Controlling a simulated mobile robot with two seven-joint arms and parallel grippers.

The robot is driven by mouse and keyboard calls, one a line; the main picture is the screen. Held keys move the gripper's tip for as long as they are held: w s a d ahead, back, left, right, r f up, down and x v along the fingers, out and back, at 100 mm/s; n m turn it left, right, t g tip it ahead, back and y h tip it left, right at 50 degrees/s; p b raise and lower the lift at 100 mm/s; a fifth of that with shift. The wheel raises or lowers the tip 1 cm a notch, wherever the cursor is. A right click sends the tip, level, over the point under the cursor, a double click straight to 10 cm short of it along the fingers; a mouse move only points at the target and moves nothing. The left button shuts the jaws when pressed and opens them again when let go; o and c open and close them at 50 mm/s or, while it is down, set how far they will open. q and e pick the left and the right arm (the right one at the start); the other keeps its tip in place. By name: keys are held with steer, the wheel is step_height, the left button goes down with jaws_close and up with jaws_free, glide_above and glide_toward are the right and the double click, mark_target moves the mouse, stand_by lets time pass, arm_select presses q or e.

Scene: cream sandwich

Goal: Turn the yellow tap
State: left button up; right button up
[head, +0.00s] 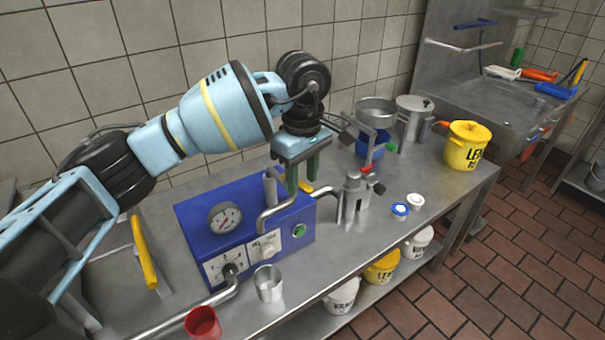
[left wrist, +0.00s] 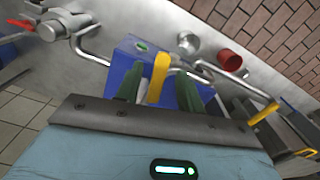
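A blue box (head: 195,222) with a gauge stands on the steel table, with a yellow handle (head: 306,188) at its back right, partly hidden by my left gripper (head: 302,180). In the left wrist view the yellow handle (left wrist: 159,78) stands up between the green fingers of my left gripper (left wrist: 158,88). The fingers are apart, one on each side of the handle, with small gaps showing. I cannot tell how far down they reach along it. A second yellow handle (head: 145,255) is left of the box; it also shows in the left wrist view (left wrist: 264,114). My right gripper is not in view.
A metal pipe (head: 275,210) bends close below my left gripper. A steel machine with a red lever (head: 353,200) stands right of it. A metal cup (head: 268,284) and a red cup (head: 202,323) stand in front. A yellow bucket (head: 464,152) is at the right.

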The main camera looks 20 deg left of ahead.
arm_select(q)
jaws_close()
